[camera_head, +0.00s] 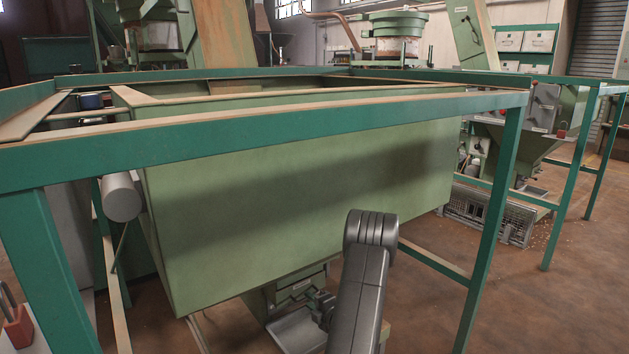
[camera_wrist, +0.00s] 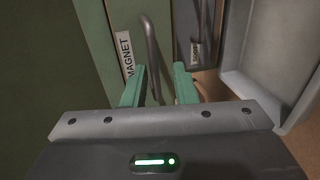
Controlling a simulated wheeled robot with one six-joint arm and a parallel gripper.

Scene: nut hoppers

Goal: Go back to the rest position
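My gripper (camera_wrist: 160,88) shows in the wrist view with two green fingers standing apart, and I see nothing held between them. Just beyond the fingers is a bent grey metal handle (camera_wrist: 151,45), next to a label reading MAGNET (camera_wrist: 126,55) on a green panel. I cannot tell whether the fingers touch the handle. In the head view my dark grey arm reaches up at the lower middle, in front of the large green hopper (camera_head: 300,200). The gripper itself is hidden in that view.
A green steel frame (camera_head: 250,135) surrounds the hopper, with a leg (camera_head: 493,230) right of my arm. A metal chute (camera_head: 300,330) sits below the hopper. A grey tray wall (camera_wrist: 255,95) stands right of the fingers. Brown floor (camera_head: 570,300) is open at the right.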

